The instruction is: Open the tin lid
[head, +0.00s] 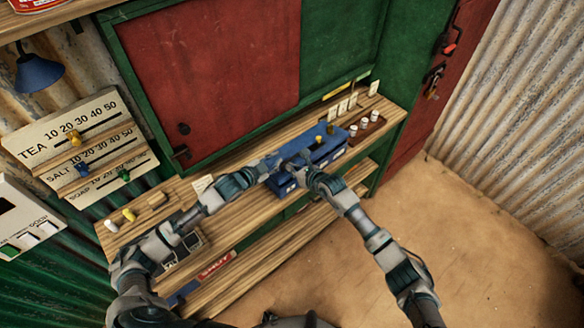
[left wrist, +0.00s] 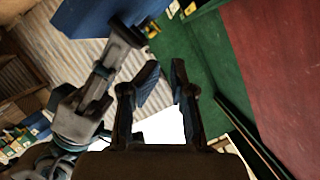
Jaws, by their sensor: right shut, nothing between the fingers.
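The blue tin (head: 322,150) stands on the wooden counter below the red and green panels. Its top looks flat and blue; I cannot tell whether the lid is fully down. My left gripper (head: 276,163) is at the tin's left end. In the left wrist view its two fingers (left wrist: 165,72) are apart with nothing seen between them. The tin shows there at the upper left (left wrist: 92,14), beside the fingers. My right gripper (head: 301,163) is shut at the tin's near left side; it also shows in the left wrist view (left wrist: 128,32), close against the tin.
Small white pieces (head: 365,122) stand on a brown holder right of the tin, with upright cards (head: 343,106) behind. Small coloured pieces (head: 128,215) lie at the counter's left end. A lower shelf (head: 260,268) runs underneath. The floor at right is clear.

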